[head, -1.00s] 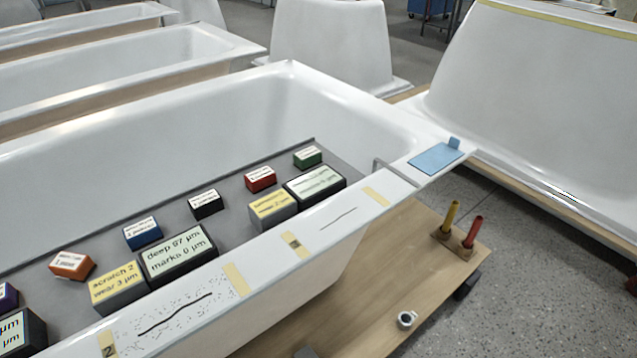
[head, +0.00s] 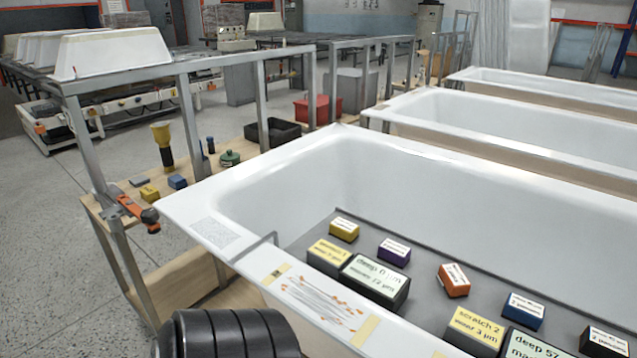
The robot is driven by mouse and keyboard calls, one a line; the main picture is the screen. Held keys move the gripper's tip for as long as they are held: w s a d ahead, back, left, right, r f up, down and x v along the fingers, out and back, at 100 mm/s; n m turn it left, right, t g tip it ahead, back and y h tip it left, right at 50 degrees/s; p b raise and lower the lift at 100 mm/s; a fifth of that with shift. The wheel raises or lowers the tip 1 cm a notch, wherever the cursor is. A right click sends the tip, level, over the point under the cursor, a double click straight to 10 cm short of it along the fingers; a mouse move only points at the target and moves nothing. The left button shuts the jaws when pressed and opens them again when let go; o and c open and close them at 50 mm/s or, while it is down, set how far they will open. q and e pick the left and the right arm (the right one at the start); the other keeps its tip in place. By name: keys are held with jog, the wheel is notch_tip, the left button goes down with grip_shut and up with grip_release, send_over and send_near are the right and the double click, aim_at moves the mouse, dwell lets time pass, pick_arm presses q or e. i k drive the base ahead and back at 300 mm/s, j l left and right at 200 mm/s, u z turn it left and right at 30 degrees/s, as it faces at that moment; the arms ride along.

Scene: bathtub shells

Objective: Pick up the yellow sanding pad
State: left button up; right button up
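A small yellow block with a white label (head: 344,230), which looks like the yellow sanding pad, lies on the grey board (head: 300,248) inside the near bathtub, at its left end. Similar labelled pads lie in a row to its right: purple (head: 393,252), orange (head: 453,281), blue (head: 523,311) and black (head: 604,342). A plain yellow block (head: 149,193) sits on the wooden bench beyond the tub. A black ribbed part of my own arm shows at the bottom. Neither gripper is in view.
Dark blocks with yellow or green text faces, such as the green one (head: 376,280), stand in front of the pads. The near tub's rim (head: 290,292) carries tape and marked scratches. A bench (head: 180,178) with an orange-handled tool (head: 134,206) stands at the left.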

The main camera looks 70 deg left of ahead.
aim_at(344, 230)
jog(key=u, duration=1.8)
jog(key=j, duration=0.1)
